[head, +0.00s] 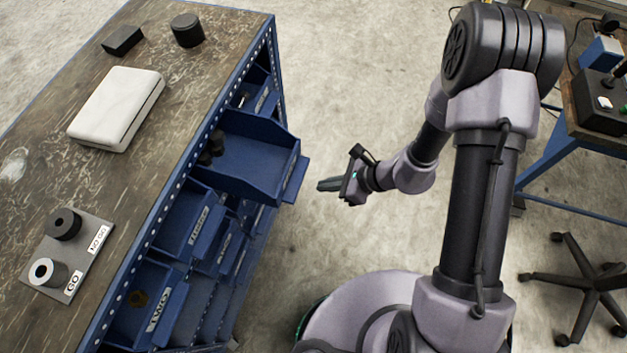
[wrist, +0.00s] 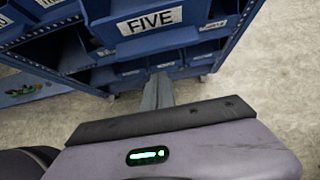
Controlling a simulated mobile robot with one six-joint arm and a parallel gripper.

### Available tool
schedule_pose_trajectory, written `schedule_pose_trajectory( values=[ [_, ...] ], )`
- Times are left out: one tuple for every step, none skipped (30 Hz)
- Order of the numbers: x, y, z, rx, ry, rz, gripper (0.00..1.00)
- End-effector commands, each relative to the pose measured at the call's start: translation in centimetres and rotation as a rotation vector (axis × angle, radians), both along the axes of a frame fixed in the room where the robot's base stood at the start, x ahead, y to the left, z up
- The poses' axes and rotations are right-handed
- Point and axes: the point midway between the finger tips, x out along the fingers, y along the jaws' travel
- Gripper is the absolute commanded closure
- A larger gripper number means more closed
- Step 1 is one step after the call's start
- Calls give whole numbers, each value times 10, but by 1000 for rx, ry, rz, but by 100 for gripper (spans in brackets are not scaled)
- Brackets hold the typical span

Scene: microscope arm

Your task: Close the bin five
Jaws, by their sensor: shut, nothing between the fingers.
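Bin five (head: 262,163) is a blue open-topped bin pulled out of the bench's side rack, well past the other bins, with dark round parts at its inner end. In the wrist view its front (wrist: 150,22) carries a white label reading FIVE. My gripper (head: 320,185) is shut and empty. It is just right of the bin's front in the head view, with a small gap between them. In the wrist view the fingertips (wrist: 159,78) lie below the label, pointing toward the rack.
The wooden bench top (head: 125,185) holds a white case (head: 117,107), dark blocks and a GO/NO GO gauge plate (head: 68,255). Other blue bins (head: 190,226) sit in the rack. Open floor lies right of the rack, and a wheeled stool (head: 585,285) stands at far right.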

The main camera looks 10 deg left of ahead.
Motion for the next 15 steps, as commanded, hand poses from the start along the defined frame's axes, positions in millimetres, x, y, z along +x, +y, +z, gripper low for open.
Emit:
schedule_pose_trajectory(
  values=[
    [1,10,0,1,-4,5,100],
    [1,15,1,1,-4,6,100],
    [2,20,1,1,-3,4,100],
    [2,24,1,0,-3,4,100],
    [2,27,2,0,-4,4,100],
    [3,31,2,0,-4,4,100],
    [3,33,2,0,-4,4,100],
    [3,35,2,1,-4,2,100],
    [4,36,3,1,-4,2,100],
    [4,37,3,1,-4,1,100],
    [4,37,3,1,-4,1,100],
    [4,37,3,1,-4,1,100],
    [4,37,3,1,-3,0,100],
    [4,37,3,1,-3,0,100],
    [4,37,3,1,-3,0,100]
  ],
)
